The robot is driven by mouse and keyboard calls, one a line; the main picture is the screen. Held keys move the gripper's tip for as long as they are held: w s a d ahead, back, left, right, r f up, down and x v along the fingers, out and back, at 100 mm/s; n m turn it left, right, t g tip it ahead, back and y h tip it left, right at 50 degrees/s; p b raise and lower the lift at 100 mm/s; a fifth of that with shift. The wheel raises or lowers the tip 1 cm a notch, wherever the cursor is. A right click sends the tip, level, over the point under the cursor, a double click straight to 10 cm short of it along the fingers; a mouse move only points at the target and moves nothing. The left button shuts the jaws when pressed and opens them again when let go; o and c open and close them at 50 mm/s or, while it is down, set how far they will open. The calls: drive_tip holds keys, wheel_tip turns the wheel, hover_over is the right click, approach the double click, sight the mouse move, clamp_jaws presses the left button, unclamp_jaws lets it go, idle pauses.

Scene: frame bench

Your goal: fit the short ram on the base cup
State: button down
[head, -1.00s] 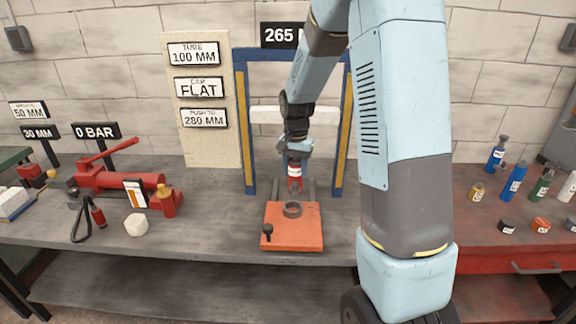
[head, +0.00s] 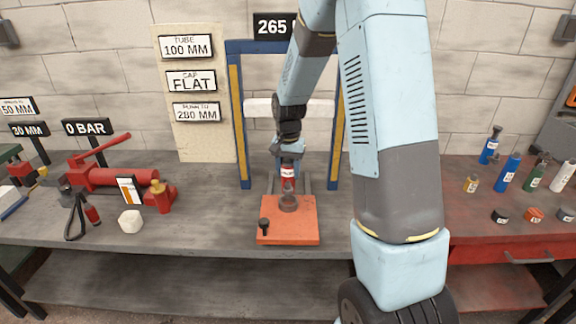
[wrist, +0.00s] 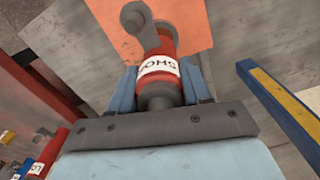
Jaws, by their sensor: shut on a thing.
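The short ram (head: 287,171), a red cylinder with a white label, is held upright in my gripper (head: 289,160). In the wrist view the ram (wrist: 162,52) sits between the two blue fingers of my gripper (wrist: 158,82), which are shut on it. The base cup (head: 288,204), a dark grey ring, stands on the orange base plate (head: 301,230). The ram's grey lower end is right at the cup's mouth in the head view. I cannot tell whether it touches or has entered. In the wrist view the ram hides part of the plate (wrist: 193,20).
The blue press frame (head: 237,130) stands around and behind the plate. Several bottles, including a blue one (head: 508,170), and several small caps stand on the right. The bench front is clear.

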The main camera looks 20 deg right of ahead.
drive_tip(key=shift+f, duration=1.3)
drive_tip(key=shift+f, duration=1.9)
idle(1.5)
drive_tip(key=shift+c, duration=2.2)
unclamp_jaws()
wheel_tip(320, 180, up, 14)
drive_tip(key=shift+w+d+f, duration=0.1)
drive_tip(key=shift+w+f, duration=0.05)
drive_tip(key=shift+f, duration=0.05)
drive_tip(key=shift+r, duration=0.1)
